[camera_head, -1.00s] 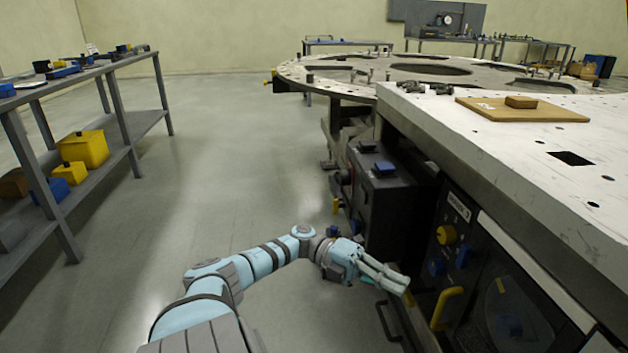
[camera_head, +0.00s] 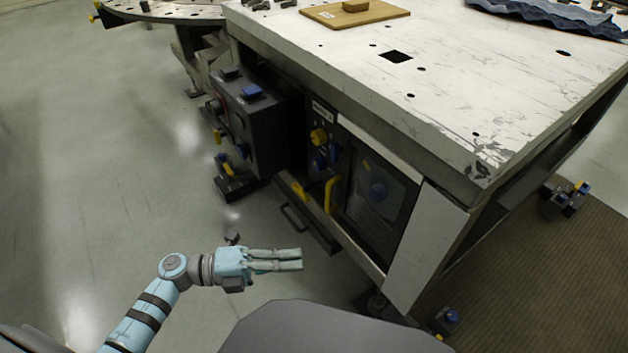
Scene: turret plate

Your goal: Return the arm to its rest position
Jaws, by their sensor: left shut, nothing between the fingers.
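My left arm comes in from the lower left in light blue with dark bands. My left gripper (camera_head: 301,259) is shut and empty, its fingers side by side and pointing right. It hangs over the grey floor, in front of the cabinet under the white table and apart from it. My right gripper is not in view.
The white table (camera_head: 440,105) fills the upper right, with a wooden board (camera_head: 385,14) and blue cloth (camera_head: 540,12) on it. Below are a yellow handle (camera_head: 329,195) and a dark box unit (camera_head: 262,125). Floor at left is clear.

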